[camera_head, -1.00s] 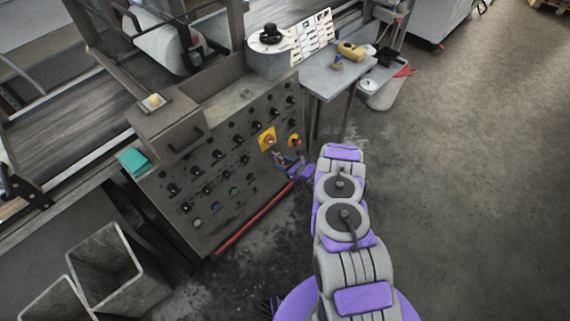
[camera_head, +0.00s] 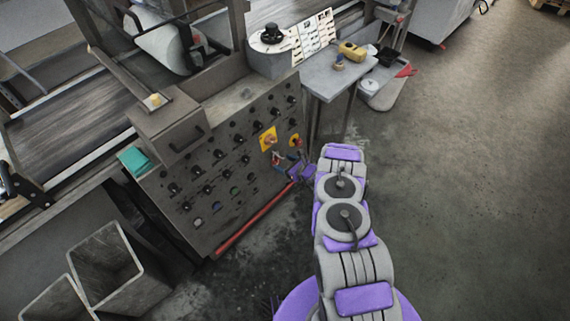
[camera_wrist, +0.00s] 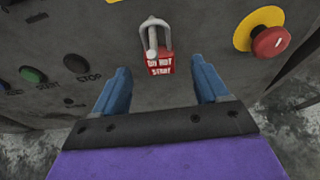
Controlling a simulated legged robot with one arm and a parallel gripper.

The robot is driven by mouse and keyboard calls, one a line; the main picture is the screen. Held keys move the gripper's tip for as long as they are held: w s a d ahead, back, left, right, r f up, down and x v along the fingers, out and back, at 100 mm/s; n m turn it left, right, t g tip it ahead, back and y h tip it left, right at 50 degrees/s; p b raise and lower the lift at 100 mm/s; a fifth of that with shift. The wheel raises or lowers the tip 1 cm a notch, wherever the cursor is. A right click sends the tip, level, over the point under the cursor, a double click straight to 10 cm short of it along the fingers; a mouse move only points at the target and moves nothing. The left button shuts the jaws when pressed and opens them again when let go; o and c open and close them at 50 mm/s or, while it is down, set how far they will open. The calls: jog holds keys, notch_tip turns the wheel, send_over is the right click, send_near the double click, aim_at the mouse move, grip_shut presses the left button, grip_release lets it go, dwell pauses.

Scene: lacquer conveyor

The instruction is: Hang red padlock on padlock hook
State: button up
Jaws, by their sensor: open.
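The red padlock (camera_wrist: 160,66) with "DO NOT START" lettering hangs upright by its shackle in front of the panel in the wrist view. Its shackle (camera_wrist: 155,28) is looped at a light peg or hook (camera_wrist: 152,42) on the panel face. My gripper (camera_wrist: 161,76) is open, its two blue fingers to the left and right of the padlock, with gaps on both sides. In the head view, my gripper (camera_head: 283,165) is close to the panel's lower right, and the padlock (camera_head: 277,157) is tiny there and hard to make out.
The grey control panel (camera_head: 222,178) carries many knobs. A red emergency button (camera_wrist: 269,41) on a yellow disc sticks out right of the padlock. Green and black buttons (camera_wrist: 33,74) are at left. A red bar (camera_head: 254,222) runs along the panel's bottom. Floor at right is clear.

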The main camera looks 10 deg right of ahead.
jog(key=p+v, duration=0.4)
jog(key=v, duration=1.3)
jog(key=shift+s+p, duration=0.15)
jog(key=shift+p, duration=0.25)
jog(key=shift+d+f, duration=0.1)
